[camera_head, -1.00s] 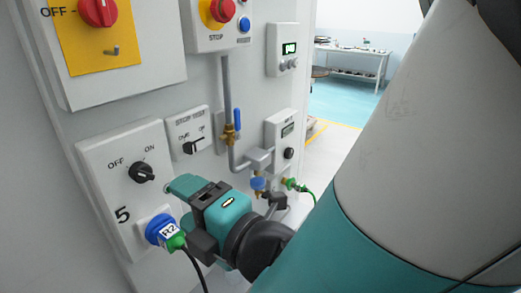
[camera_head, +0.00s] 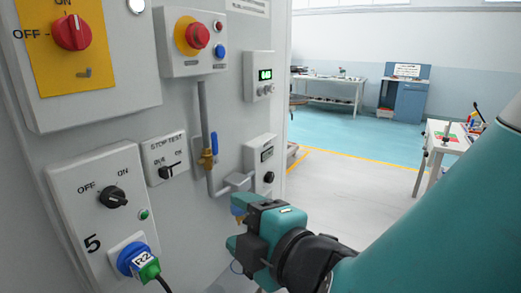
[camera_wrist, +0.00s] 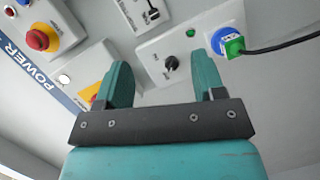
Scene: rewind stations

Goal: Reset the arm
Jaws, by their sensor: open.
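My gripper (camera_head: 238,243) is teal and black and hangs in front of the panel wall, at the lower middle of the head view. In the wrist view my gripper (camera_wrist: 160,85) has its two teal fingers spread apart, with nothing between them. Beyond the fingers is the station 5 box, with its black OFF/ON knob (camera_head: 114,197) and a blue socket (camera_head: 127,257) holding a green plug labelled R2 (camera_head: 149,269). The knob (camera_wrist: 171,62) also shows between the fingers in the wrist view, apart from them.
The panel carries a red rotary switch (camera_head: 72,33) on a yellow plate, a red stop button (camera_head: 198,36), a STOP TEST switch (camera_head: 170,171) and a blue-handled valve (camera_head: 208,158). A workbench (camera_head: 330,90) and a blue cabinet (camera_head: 404,100) stand far back. The floor between is open.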

